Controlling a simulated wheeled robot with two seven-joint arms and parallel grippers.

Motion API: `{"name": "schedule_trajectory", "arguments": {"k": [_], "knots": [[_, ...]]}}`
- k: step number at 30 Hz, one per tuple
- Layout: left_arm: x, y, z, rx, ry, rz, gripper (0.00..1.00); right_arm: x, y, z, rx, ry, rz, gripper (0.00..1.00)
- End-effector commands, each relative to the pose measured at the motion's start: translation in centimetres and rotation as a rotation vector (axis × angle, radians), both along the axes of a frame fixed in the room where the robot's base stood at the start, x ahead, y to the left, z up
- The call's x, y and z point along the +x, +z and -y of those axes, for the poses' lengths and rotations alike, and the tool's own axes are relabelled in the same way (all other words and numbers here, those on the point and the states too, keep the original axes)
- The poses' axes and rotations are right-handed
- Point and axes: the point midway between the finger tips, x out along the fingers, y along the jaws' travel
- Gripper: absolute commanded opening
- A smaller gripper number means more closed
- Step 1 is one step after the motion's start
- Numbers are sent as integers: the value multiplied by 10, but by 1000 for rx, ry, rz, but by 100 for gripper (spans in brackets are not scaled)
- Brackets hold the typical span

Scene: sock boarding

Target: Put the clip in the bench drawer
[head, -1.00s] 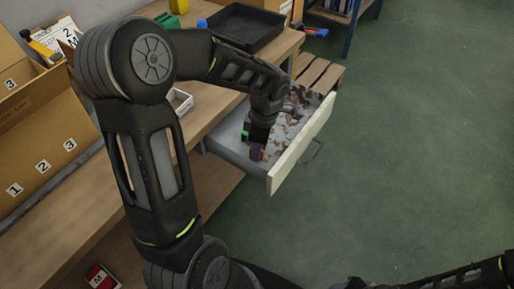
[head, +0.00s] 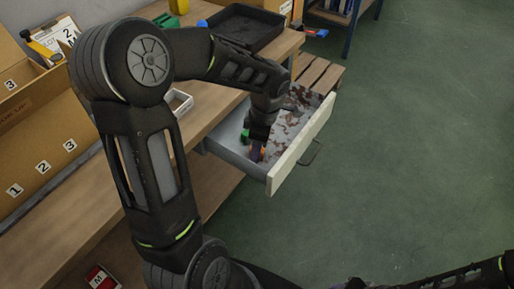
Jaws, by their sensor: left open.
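The bench drawer (head: 297,154) is pulled out from the bench, with a pale front and a grey inside that has a brown-blotched patch. My left gripper (head: 255,150) points down into the near end of the drawer and is open. Small green, purple and orange bits show at its fingers; I cannot tell whether any of them is the clip or whether it touches the drawer floor. The clip is not clearly made out. My right gripper is out of view; only part of that arm shows at the lower right.
The wooden bench (head: 207,98) carries a black tray (head: 247,27), a small white box (head: 181,102) and cardboard bins (head: 45,150) with numbered labels. A slatted wooden pallet (head: 318,75) stands behind the drawer. The green floor at right is clear.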

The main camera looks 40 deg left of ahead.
Motion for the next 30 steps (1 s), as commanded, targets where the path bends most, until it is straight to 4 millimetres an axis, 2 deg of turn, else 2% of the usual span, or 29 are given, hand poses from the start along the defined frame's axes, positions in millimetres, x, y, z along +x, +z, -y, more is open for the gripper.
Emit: {"name": "schedule_trajectory", "arguments": {"k": [9, 15, 21, 30], "knots": [[4, 64, 7, 1, -1, 6, 41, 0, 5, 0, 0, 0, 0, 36], [5, 97, 11, -1, 0, 4, 41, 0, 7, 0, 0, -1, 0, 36], [5, 109, 12, -1, -1, 0, 41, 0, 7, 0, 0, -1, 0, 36], [5, 109, 12, -1, -1, 0, 41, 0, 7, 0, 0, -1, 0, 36]]}}
